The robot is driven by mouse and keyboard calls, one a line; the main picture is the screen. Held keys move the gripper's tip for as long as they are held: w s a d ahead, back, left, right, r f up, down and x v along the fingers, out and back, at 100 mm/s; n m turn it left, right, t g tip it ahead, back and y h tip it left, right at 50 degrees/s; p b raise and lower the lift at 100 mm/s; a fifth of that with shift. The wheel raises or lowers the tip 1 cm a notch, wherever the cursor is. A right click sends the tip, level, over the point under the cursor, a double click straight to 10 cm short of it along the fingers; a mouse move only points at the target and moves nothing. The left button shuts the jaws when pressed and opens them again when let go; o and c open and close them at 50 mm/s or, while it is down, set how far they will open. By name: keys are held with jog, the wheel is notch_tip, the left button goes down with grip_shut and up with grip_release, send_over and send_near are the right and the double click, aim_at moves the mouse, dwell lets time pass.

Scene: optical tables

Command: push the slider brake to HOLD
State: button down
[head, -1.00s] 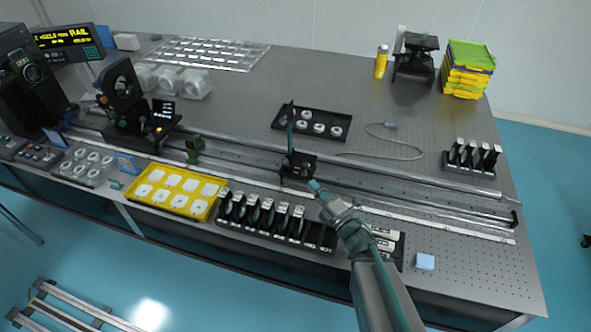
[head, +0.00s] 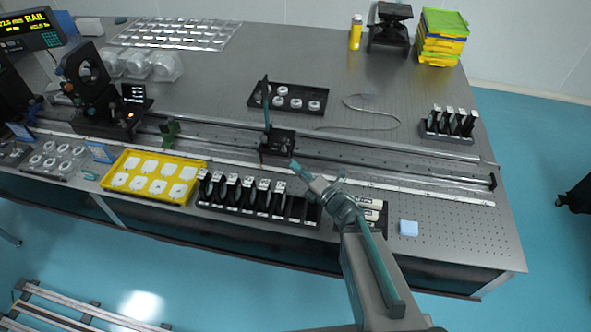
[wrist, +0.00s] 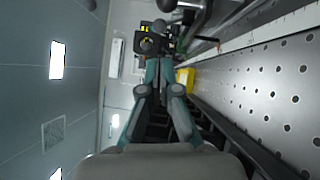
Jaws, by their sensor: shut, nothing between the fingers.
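The slider (head: 278,142) is a small black carriage on the long rail, with a thin upright post on it. Its brake and any HOLD marking are too small to read in the head view. My gripper (head: 296,168) is shut and empty, its fingertips just in front and slightly right of the slider in the picture. Whether they touch it cannot be told. In the wrist view my closed fingers (wrist: 158,72) point along the rail side, with dark parts beyond the tips.
The rail (head: 380,167) runs along the table. In front stand a yellow tray (head: 158,158) and a black rack of holders (head: 292,207). A black tray with white rings (head: 313,90) lies behind the slider.

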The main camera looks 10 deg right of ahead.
aim_at(264, 140)
jog(key=b+x, duration=0.8)
jog(key=x, duration=0.4)
jog(key=shift+w+b, duration=0.2)
jog(key=shift+b, duration=0.1)
jog(key=shift+a+r, duration=0.1)
jog(key=shift+a, duration=0.1)
